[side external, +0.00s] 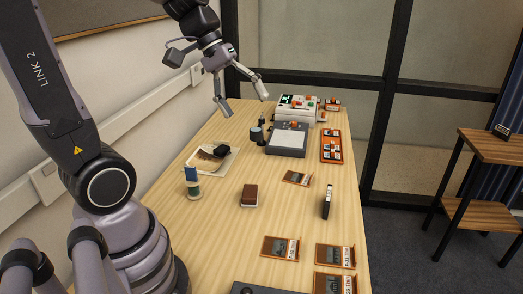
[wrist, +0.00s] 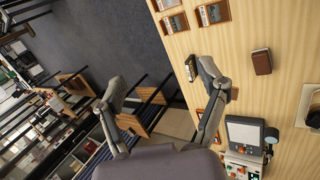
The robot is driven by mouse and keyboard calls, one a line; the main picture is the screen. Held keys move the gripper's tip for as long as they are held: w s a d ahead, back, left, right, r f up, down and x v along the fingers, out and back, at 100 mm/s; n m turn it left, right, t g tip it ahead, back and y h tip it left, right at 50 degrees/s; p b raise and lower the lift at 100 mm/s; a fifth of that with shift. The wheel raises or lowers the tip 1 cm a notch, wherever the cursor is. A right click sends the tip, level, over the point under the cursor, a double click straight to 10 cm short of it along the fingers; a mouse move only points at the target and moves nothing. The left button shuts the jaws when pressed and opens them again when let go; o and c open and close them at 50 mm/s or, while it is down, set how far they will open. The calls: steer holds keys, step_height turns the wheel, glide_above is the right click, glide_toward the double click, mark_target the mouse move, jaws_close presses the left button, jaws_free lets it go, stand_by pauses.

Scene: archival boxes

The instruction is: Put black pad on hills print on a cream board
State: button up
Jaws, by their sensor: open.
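The cream board (side external: 232,160) lies at the left of the table, with a brownish print (side external: 205,159) on it. The black pad (side external: 222,151) appears to rest on the print, toward its right side; exact contact is too small to tell. At the right edge of the wrist view, the cream board (wrist: 305,101) and black pad (wrist: 314,119) are partly cut off. My gripper (side external: 246,106) is open and empty, raised above the far part of the table, apart from the pad. Its spread fingers also show in the wrist view (wrist: 160,82).
A brown block (side external: 249,193), a spool-like item with a blue top (side external: 192,183) and a narrow black box (side external: 327,202) stand on the table. Several orange-framed pictures (side external: 281,248) lie near the front. Bare wood lies between.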

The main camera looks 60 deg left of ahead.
steer(key=s+a+r+m+t+y, duration=0.1)
steer(key=s+m+y, duration=0.4)
steer(key=s, duration=0.5)
steer(key=shift+s+a+r+m+t, duration=0.15)
steer(key=shift+a+r+m+t, duration=0.25)
steer(key=shift+a+m+t, duration=0.5)
